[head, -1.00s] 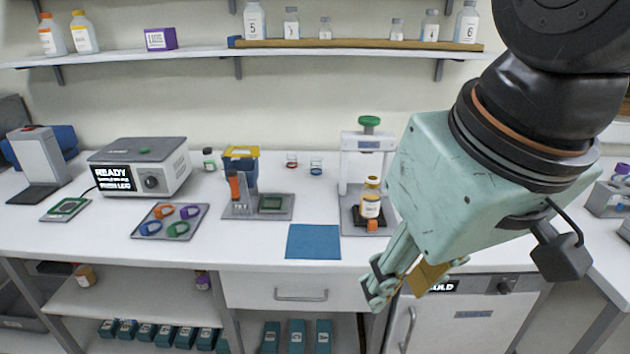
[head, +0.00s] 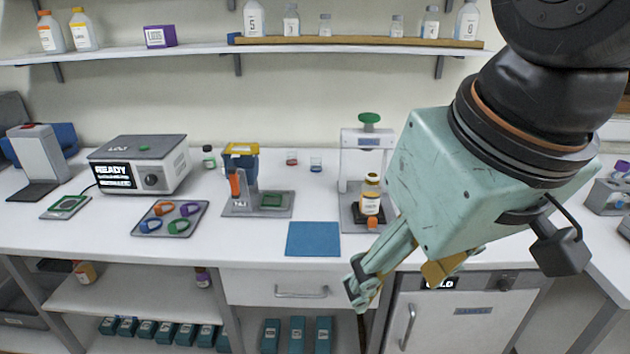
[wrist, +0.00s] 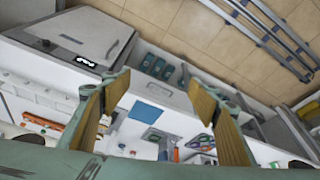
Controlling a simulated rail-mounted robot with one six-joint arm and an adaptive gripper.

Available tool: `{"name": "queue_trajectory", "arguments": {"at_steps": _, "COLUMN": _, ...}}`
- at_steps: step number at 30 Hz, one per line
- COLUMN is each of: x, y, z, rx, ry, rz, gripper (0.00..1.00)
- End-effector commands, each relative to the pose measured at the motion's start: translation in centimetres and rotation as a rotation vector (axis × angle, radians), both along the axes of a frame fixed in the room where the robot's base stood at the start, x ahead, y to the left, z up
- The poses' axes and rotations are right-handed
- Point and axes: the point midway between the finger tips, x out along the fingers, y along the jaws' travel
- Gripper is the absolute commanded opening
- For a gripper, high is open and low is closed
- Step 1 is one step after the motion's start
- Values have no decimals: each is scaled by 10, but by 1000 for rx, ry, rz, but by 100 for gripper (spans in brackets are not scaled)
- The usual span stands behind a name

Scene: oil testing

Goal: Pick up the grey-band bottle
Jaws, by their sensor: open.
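I cannot pick out a grey band on any bottle. A yellow-capped amber bottle (head: 371,196) stands upright on the white stand with the green knob. Small bottles with an orange label (head: 85,272) and a purple label (head: 202,278) stand on the shelf under the bench. My gripper (head: 402,278) is open and empty in front of the bench's front edge, apart from every bottle. In the wrist view my gripper (wrist: 160,90) has its two tan-padded fingers wide apart.
A blue mat (head: 313,240) lies on the bench, and it also shows in the wrist view (wrist: 146,111). A tray with coloured rings (head: 145,229) and a READY machine (head: 140,165) are at left. The wall shelf (head: 190,54) holds larger bottles. A drawer (head: 255,288) is below.

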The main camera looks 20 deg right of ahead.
Motion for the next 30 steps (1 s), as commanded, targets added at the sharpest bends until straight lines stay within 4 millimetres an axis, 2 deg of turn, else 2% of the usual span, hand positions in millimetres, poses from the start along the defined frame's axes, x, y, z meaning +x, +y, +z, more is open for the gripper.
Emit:
{"name": "queue_trajectory", "arguments": {"at_steps": 5, "x": 8, "y": -4, "z": 5, "rx": -18, "ry": 5, "rz": 21, "gripper": 55}}
{"name": "queue_trajectory", "arguments": {"at_steps": 11, "x": 29, "y": -13, "z": 15, "rx": -68, "ry": 19, "rz": 79, "gripper": 55}}
{"name": "queue_trajectory", "arguments": {"at_steps": 30, "x": 125, "y": -55, "z": 45, "rx": -273, "ry": 91, "rz": 364, "gripper": 55}}
